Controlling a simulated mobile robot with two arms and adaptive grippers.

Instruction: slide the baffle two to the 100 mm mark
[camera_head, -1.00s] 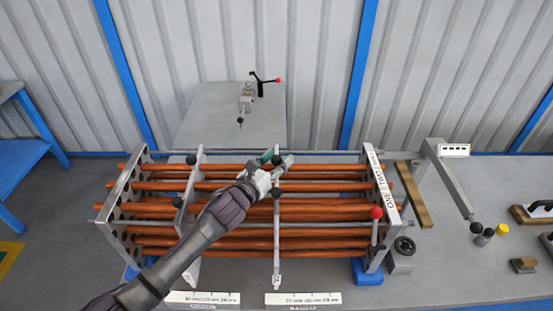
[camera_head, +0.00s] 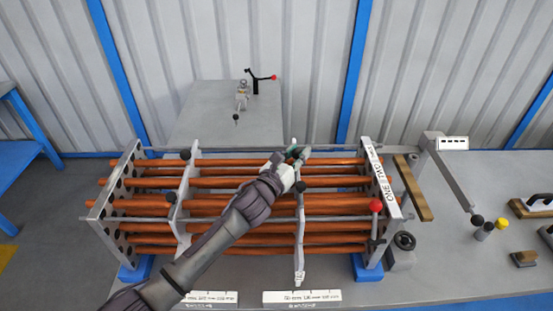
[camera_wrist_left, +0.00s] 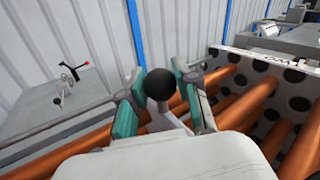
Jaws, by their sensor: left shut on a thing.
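The right baffle, which I take as baffle two (camera_head: 299,232), is a thin grey plate across the copper tubes, right of the frame's middle. My left gripper (camera_head: 296,158) is shut on the black knob at its far upper end. In the left wrist view the knob (camera_wrist_left: 160,84) sits between the green-padded fingers (camera_wrist_left: 157,95). The baffle's near foot (camera_head: 299,277) hangs just above the right white scale (camera_head: 301,297), near its middle. The scale's figures are too small to read surely. My right gripper is not in view.
The left baffle (camera_head: 183,205) stands apart to the left. Several copper tubes (camera_head: 220,183) run through the frame. Bare tube lies between the right baffle and that end plate.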

